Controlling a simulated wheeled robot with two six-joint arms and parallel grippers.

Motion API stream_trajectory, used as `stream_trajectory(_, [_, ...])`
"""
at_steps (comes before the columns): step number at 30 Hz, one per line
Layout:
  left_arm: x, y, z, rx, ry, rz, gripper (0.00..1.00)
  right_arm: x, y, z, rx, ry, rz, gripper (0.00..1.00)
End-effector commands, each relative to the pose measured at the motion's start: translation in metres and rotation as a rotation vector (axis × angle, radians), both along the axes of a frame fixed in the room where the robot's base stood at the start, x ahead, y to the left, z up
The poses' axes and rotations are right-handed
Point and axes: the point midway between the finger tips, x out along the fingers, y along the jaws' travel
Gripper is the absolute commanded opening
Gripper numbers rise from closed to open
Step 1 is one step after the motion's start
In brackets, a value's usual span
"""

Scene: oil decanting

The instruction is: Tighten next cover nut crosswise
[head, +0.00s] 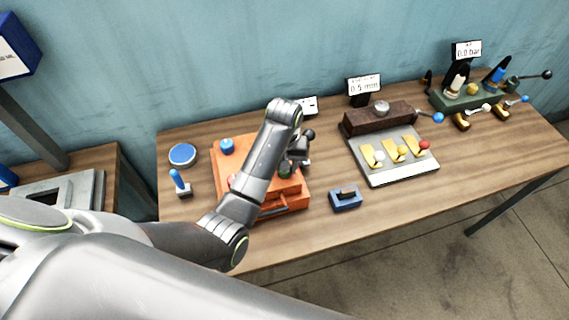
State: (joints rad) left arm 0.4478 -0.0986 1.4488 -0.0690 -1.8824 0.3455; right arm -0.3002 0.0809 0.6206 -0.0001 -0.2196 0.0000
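An orange housing (228,165) stands on the left part of the workbench. A blue round cap (227,145) sits at its back left corner, and a small red part (231,181) shows beside my arm. My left arm reaches across the housing and hides much of its top. My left gripper (290,168) points down over the housing's right part, close to a dark green round piece (285,172). Its fingertips are too small and covered to tell open from shut, or whether they touch anything. Individual cover nuts cannot be made out. My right gripper is out of view.
A blue round dish (182,155) and a blue-handled tool (179,182) lie left of the housing. A blue block (345,198) lies to its right. A grey tray (399,178) with yellow pieces and a green fixture (468,95) stand farther right. The front right tabletop is clear.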

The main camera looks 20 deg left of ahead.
Motion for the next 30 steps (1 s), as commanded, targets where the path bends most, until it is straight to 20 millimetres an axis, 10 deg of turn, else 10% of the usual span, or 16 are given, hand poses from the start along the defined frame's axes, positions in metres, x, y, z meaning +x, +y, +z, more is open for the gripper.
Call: stream_trajectory(30, [0.0007,0.0011,0.0004,0.001,-0.002,-0.954,0.15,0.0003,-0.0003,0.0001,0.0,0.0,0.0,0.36])
